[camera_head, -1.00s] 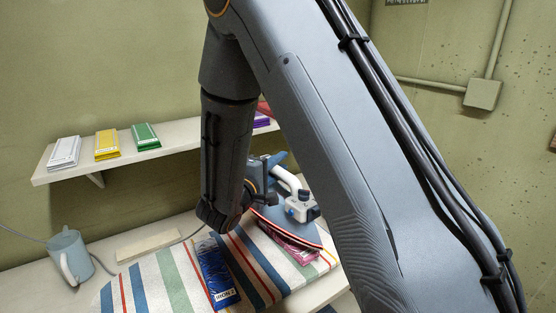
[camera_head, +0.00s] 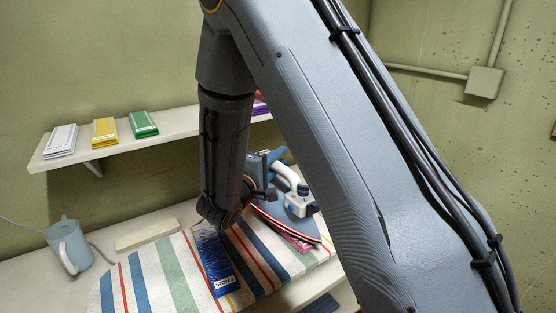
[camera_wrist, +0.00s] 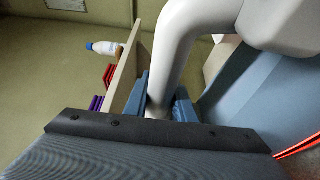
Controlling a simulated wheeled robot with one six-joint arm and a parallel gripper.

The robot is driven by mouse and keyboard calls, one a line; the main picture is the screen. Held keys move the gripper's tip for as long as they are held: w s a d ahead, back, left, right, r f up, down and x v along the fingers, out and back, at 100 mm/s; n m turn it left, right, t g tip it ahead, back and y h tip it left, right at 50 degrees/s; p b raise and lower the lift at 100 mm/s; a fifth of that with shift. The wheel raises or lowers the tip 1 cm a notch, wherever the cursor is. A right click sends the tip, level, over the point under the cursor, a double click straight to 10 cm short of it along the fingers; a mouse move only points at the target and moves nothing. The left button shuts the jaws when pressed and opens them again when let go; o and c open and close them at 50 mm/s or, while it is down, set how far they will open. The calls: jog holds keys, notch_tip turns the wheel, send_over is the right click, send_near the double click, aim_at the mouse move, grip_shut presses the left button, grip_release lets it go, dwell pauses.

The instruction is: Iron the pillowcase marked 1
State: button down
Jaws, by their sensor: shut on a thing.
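My gripper (camera_wrist: 163,100) is shut on the white handle of the iron (camera_wrist: 182,50). In the head view the blue-grey iron (camera_head: 298,205), with a red and black edge line, is low over the right part of the striped ironing board (camera_head: 160,275). A pink folded pillowcase (camera_head: 299,243) shows partly from under its near edge; its mark is hidden. I cannot tell whether the iron touches it. A blue folded pillowcase (camera_head: 212,262) lies left of the iron, with a white label that seems to read IRON 2. My arm hides part of the board.
A wall shelf (camera_head: 110,149) holds white (camera_head: 61,140), yellow (camera_head: 105,131) and green (camera_head: 143,124) folded pieces, with purple and red ones farther right. A blue-grey jug (camera_head: 68,245) and a pale flat block (camera_head: 147,236) stand behind the board. A bottle (camera_wrist: 103,47) shows in the wrist view.

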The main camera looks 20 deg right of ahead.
jog(key=shift+f+b, duration=0.5)
jog(key=shift+b, duration=0.1)
dwell(1.8)
jog(key=shift+s+d, duration=0.2)
jog(key=shift+s, duration=0.3)
jog(key=shift+s+d, duration=0.2)
jog(key=shift+s, duration=0.3)
dwell(0.4)
jog(key=shift+w+a+b, duration=0.35)
jog(key=shift+w+b, duration=0.2)
jog(key=shift+w, duration=0.3)
jog(key=shift+w+a+b, duration=0.35)
jog(key=shift+w+b, duration=0.15)
jog(key=shift+w, duration=0.35)
dwell(0.7)
jog(key=shift+s+d, duration=0.3)
jog(key=shift+s, duration=0.45)
dwell(1.1)
